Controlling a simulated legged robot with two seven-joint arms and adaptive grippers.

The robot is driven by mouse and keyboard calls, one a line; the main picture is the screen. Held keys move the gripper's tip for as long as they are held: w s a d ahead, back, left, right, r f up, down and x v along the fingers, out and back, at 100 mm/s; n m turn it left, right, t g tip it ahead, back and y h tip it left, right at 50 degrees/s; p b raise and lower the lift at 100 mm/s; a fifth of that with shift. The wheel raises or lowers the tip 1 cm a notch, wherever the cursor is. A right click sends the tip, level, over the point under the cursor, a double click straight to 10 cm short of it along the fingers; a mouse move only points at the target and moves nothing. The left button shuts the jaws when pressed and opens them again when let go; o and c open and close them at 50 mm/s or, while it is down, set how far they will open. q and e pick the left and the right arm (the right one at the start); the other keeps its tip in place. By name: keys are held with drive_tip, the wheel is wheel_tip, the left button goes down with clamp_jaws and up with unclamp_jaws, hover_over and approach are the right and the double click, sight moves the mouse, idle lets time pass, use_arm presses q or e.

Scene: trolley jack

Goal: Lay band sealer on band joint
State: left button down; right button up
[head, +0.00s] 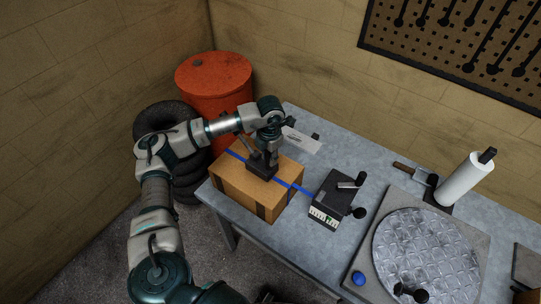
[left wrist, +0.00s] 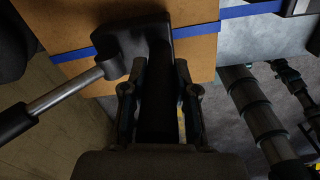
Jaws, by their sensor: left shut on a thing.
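My left gripper (head: 266,147) is above the cardboard box, shut on the black band sealer (head: 262,166). In the left wrist view the sealer (left wrist: 135,42) has a dark head and a grey lever with a black grip reaching to the left. The sealer's head lies across the blue band (head: 285,183) on top of the box (head: 240,186), and hides part of it. The band shows on both sides of the sealer in the left wrist view (left wrist: 205,27). The band joint is hidden, and I cannot tell whether the sealer touches it. My right gripper is not in view.
A black device with a lever (head: 330,199) stands right of the box, where the band ends. A round textured turntable (head: 430,250) and a white roll (head: 464,180) are further right on the grey table (head: 275,235). A red barrel (head: 214,85) and tyres stand behind.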

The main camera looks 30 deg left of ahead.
use_arm(q)
drive_tip(key=shift+a+r, duration=0.1)
drive_tip(key=shift+a, duration=0.1)
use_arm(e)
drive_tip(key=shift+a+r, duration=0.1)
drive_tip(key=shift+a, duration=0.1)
use_arm(q)
drive_tip(key=shift+w+d, duration=0.1)
drive_tip(key=shift+d, duration=0.15)
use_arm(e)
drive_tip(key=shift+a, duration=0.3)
use_arm(q)
drive_tip(key=shift+f, duration=0.2)
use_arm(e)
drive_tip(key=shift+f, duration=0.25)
use_arm(q)
drive_tip(key=c, duration=0.8)
unclamp_jaws()
drive_tip(key=shift+f, duration=0.1)
wheel_tip(320, 180, up, 12)
drive_tip(key=shift+r, duration=0.1)
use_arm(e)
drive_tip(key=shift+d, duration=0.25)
